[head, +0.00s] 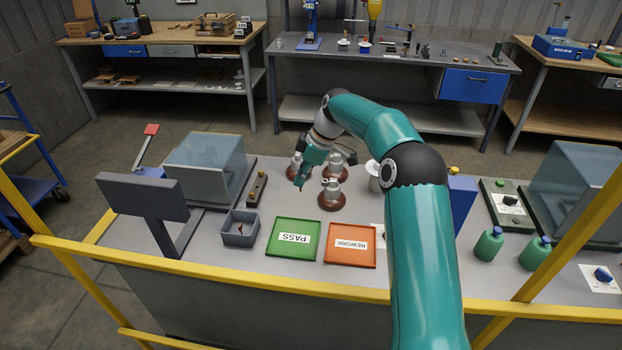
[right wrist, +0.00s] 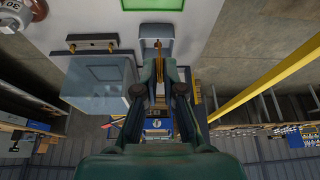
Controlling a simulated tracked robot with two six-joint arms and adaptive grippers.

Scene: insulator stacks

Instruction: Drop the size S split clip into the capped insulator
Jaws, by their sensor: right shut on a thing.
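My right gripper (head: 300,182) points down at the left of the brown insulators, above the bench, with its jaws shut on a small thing. The held thing is too small to make out in the head view. The front brown insulator (head: 332,200) stands upright with a grey metal top. Another brown insulator (head: 336,167) stands behind it, and a third is partly hidden by my gripper. I cannot tell which is the capped one. My left gripper is not in view.
A grey bin (head: 229,239) with small reddish pieces inside stands front left. The green PASS tray (head: 281,253) and orange REWORK tray (head: 343,258) lie in front. A clear-covered box (head: 203,160) stands at left. A yellow rail (head: 210,277) runs along the front.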

